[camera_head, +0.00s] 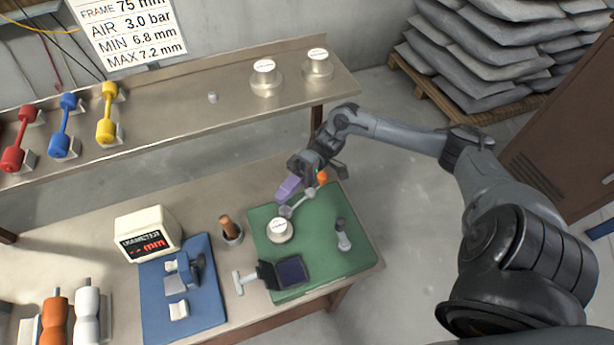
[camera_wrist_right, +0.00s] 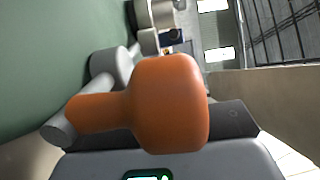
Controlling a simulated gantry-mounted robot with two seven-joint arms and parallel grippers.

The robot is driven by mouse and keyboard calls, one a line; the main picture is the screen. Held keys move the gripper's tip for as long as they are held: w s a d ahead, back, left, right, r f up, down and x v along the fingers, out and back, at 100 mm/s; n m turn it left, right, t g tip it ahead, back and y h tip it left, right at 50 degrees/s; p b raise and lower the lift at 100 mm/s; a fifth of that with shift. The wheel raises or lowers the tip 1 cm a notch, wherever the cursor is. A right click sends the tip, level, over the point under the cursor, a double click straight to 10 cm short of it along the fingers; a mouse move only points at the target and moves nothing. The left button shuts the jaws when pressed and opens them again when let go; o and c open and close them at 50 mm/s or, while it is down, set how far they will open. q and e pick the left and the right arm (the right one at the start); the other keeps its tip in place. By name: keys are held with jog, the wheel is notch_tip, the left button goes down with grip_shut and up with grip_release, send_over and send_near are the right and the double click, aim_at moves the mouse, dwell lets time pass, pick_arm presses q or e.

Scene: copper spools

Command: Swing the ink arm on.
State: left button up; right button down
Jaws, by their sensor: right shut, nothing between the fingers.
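The ink arm (camera_head: 298,202) is a light grey bar on the green mat, with a round pad at its near end. An orange knob (camera_head: 322,177) at its far end also shows large and close in the wrist view (camera_wrist_right: 170,105). My right gripper (camera_head: 314,172) is low over the mat's far edge, right beside the knob. It is shut with nothing between its fingers; whether it touches the knob I cannot tell. A purple piece (camera_head: 289,188) shows just left of the gripper. A white-capped metal pot (camera_head: 279,231) stands near the pad. My left gripper is not in view.
The green mat (camera_head: 325,262) also holds a dark square pad (camera_head: 291,271) and a small grey post (camera_head: 343,238). A wooden-handled tool (camera_head: 228,228) stands left of it. A blue mat (camera_head: 155,310) and a display box (camera_head: 147,234) lie farther left. A shelf (camera_head: 180,110) runs behind.

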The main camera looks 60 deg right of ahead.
aim_at(303, 198)
notch_tip(303, 198, up, 4)
jog(key=shift+p, duration=1)
jog(key=s+r+p, duration=0.1)
jog(key=s, duration=0.1)
jog(key=s+d+r+p, duration=0.1)
jog(key=s+r+p, duration=0.1)
jog(key=shift+d+r, duration=0.1)
jog(key=shift+d, duration=0.1)
jog(key=s+d+r+p, duration=0.3)
jog(key=s, duration=0.3)
jog(key=shift+s+r+p, duration=0.2)
jog(key=shift+s+p, duration=0.15)
jog(key=shift+s, duration=0.05)
